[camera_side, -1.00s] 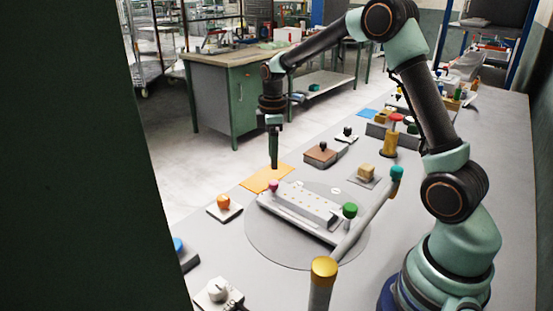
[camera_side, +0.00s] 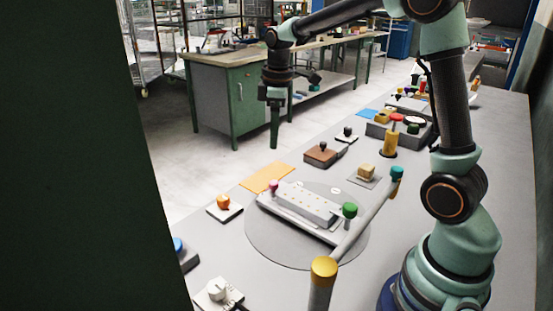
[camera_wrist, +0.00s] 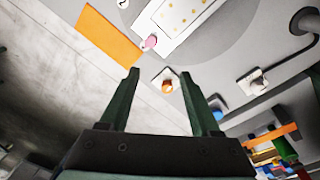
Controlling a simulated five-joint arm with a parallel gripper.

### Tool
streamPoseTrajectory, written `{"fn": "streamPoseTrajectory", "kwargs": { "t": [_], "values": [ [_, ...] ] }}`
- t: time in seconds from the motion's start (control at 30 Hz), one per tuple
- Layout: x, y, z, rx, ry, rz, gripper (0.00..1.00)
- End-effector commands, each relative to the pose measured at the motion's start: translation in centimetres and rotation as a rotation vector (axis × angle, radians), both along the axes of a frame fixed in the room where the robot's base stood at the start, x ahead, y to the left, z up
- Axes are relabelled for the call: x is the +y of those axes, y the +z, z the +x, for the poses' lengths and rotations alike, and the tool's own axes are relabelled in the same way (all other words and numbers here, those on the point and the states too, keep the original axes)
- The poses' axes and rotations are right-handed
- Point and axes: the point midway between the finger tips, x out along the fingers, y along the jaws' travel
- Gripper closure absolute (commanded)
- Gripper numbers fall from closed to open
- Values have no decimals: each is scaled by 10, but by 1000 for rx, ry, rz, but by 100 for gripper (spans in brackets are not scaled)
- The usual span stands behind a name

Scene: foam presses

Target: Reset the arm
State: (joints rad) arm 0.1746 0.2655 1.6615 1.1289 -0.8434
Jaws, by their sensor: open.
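My gripper (camera_side: 275,136) hangs pointing down in the side view, above and beyond the orange sheet at the table's far edge. In the wrist view its two dark green fingers (camera_wrist: 160,98) stand wide apart with nothing between them. The gripper touches nothing. A grey press block (camera_side: 305,207) with small yellow dots lies on a round grey plate (camera_side: 262,244) below and nearer the camera. The block also shows at the top of the wrist view (camera_wrist: 177,12).
Around the plate are an orange sheet (camera_side: 267,177), an orange knob (camera_side: 223,201), a brown block (camera_side: 321,157), a tan cube (camera_side: 367,172), a yellow post (camera_side: 390,143) and a slanted grey bar with a gold cap (camera_side: 324,266). A dark green panel (camera_side: 80,160) fills the left.

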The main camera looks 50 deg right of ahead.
Motion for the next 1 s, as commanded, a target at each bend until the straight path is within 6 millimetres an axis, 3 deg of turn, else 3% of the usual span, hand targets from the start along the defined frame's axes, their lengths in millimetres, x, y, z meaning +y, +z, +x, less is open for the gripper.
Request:
{"fn": "streamPoseTrajectory", "kwargs": {
  "t": [0.1,0.4,0.7,1.0],
  "values": [
    [17,24,-23,-72,-99,4,36],
    [50,51,-84,-233,-354,63,36],
    [72,46,-136,-363,-571,165,36],
    [77,39,-149,-398,-644,206,36]
  ]
}}
